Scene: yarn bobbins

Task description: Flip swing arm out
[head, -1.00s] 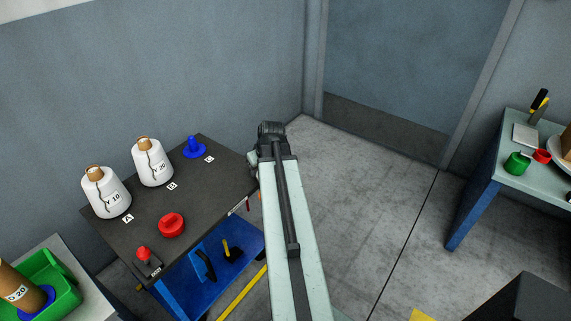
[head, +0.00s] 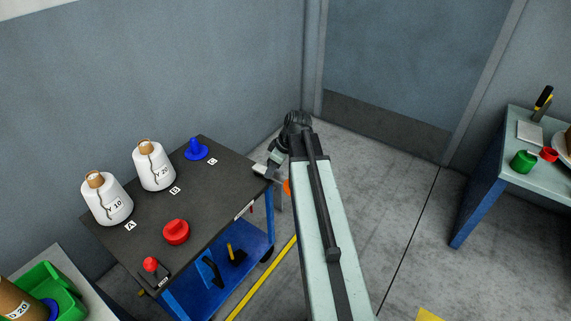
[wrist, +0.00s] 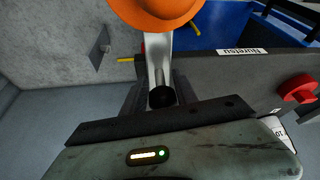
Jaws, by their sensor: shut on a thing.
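The swing arm (wrist: 158,55) is a pale metal bar in the wrist view, with an orange round piece (wrist: 160,8) at its far end. The dark fingers of my gripper (wrist: 158,88) sit on both sides of the bar, shut on it. A black round knob or end shows low between the fingers. In the head view the orange piece (head: 287,187) shows just off the right edge of the dark-topped cart (head: 205,215). My own arm hides most of the swing arm and the fingertips there.
The cart top carries two white yarn bobbins (head: 106,201), a blue holder (head: 196,150), a red knob (head: 176,232) and a red button (head: 150,264). A table (head: 490,175) stands at the right. The floor between is clear.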

